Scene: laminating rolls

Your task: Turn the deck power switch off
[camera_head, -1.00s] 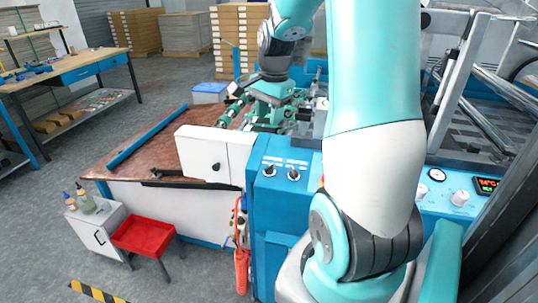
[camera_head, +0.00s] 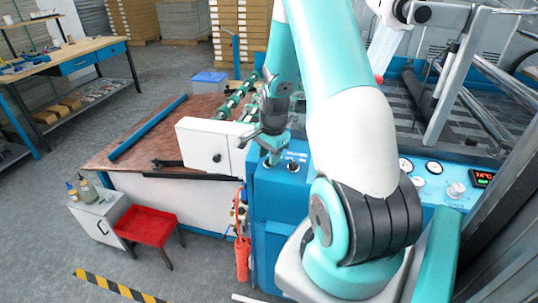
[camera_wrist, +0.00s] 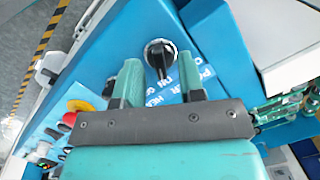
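The blue switch panel (camera_head: 284,188) carries two black rotary switches with a line of white lettering above them. The right switch (camera_head: 293,166) shows plainly in the head view; the left one is mostly hidden by my gripper (camera_head: 270,150). In the wrist view one black rotary switch (camera_wrist: 160,55) on a pale round base stands just beyond my gripper (camera_wrist: 158,85). The fingers are apart, with the switch roughly in line with the gap and nothing held.
A white box-like cover (camera_head: 212,147) stands left of the panel, close to my gripper. Gauges and a red display (camera_head: 482,178) lie to the right. Red and yellow buttons (camera_wrist: 78,106) show at the wrist view's left. A red stool (camera_head: 146,224) stands on the floor.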

